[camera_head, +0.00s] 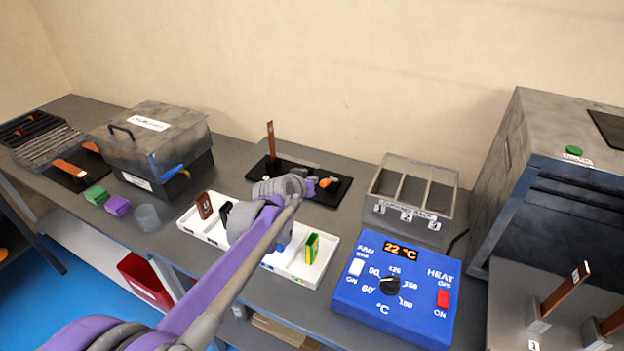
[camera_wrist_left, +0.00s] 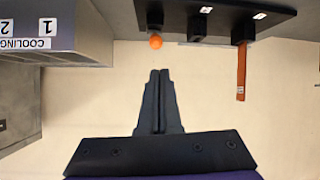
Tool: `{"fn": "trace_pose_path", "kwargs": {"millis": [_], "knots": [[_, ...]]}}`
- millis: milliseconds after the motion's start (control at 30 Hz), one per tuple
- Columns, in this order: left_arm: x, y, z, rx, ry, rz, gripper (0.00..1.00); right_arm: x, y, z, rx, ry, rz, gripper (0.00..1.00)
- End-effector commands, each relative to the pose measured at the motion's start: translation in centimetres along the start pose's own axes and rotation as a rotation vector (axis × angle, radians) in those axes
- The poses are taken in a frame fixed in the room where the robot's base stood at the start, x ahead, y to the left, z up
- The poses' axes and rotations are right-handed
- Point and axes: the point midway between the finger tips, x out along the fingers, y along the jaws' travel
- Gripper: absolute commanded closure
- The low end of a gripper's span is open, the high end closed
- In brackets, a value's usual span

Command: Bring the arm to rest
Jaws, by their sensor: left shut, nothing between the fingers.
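My left arm comes in from the lower left in the head view and reaches over the white tray (camera_head: 320,270). My left gripper (camera_head: 308,186) is at its far end, in front of the black fixture board (camera_head: 338,193) and partly hidden by my wrist. In the left wrist view the two dark fingers (camera_wrist_left: 160,74) lie side by side, shut and empty. The board's underside-up image (camera_wrist_left: 275,18) shows beyond them, with an orange knob (camera_wrist_left: 155,42) and an upright copper bar (camera_wrist_left: 241,70), apart from the fingers. My right gripper is not in view.
A blue heater control box (camera_head: 395,290) reading 22 °C stands right of the tray. Behind it is a cooling rack (camera_head: 410,192). A large grey oven (camera_head: 545,170) stands at the right and a lidded grey box (camera_head: 150,140) at the left.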

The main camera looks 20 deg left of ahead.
Motion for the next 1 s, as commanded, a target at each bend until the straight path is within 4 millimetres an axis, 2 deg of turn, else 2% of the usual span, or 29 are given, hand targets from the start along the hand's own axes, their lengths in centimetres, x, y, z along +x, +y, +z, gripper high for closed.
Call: {"fn": "trace_pose_path", "kwargs": {"millis": [267, 367, 433, 567, 800, 900, 1000], "knots": [[-0.5, 0.1, 0.2, 0.000, -0.008, 0.001, 1.00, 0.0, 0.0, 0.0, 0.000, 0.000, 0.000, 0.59], [-2.6, 0.7, 1.3, 0.005, -0.042, 0.005, 1.00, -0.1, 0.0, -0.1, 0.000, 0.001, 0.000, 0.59], [-5.1, 1.3, 2.9, 0.007, -0.086, 0.008, 1.00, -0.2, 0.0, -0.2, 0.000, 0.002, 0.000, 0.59], [-10.9, 2.3, 7.5, 0.014, -0.196, 0.006, 1.00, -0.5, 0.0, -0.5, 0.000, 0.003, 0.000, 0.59], [-21.1, 2.7, 18.4, 0.020, -0.404, -0.040, 1.00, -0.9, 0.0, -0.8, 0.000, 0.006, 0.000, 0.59], [-24.2, 2.4, 22.6, 0.021, -0.474, -0.068, 1.00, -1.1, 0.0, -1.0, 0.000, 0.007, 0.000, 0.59], [-26.4, 2.0, 25.9, 0.020, -0.526, -0.094, 1.00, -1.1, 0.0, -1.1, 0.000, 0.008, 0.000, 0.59]]}}
